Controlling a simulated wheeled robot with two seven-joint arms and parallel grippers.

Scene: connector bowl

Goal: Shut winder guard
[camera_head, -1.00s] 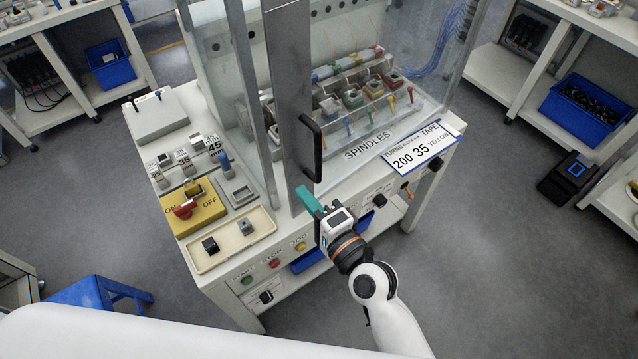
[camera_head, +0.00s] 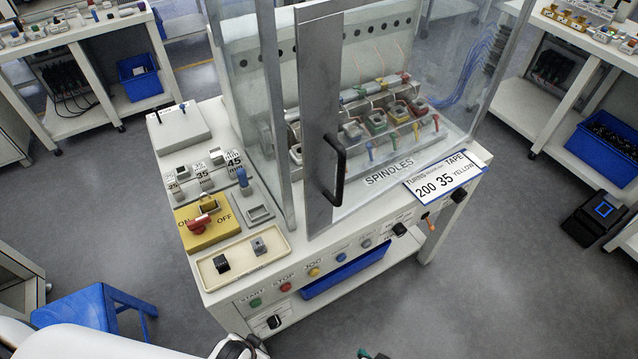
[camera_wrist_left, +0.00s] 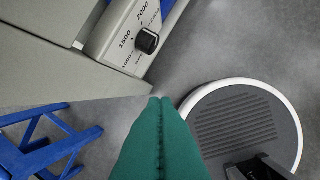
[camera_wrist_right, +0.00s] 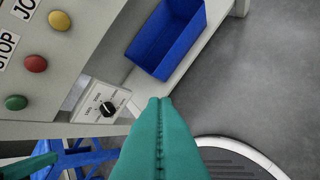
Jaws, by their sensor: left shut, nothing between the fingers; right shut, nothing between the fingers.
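The winder guard is a clear panel with a wide grey metal stile (camera_head: 318,110) and a black bar handle (camera_head: 338,172). Its stile stands to the right of a grey frame post (camera_head: 273,110), with a gap between them in the head view. Spindles (camera_head: 385,122) show behind the clear panel. My right gripper (camera_head: 372,354) barely shows at the bottom edge, well below the handle and apart from it. In the right wrist view its green fingers (camera_wrist_right: 160,100) are shut and empty. In the left wrist view my left gripper's green fingers (camera_wrist_left: 160,100) are shut and empty.
The bench front has buttons and a blue bin (camera_head: 345,272). A yellow switch box (camera_head: 205,225) and a cream tray (camera_head: 243,258) sit left of the guard. A blue stool (camera_head: 92,308) stands at lower left.

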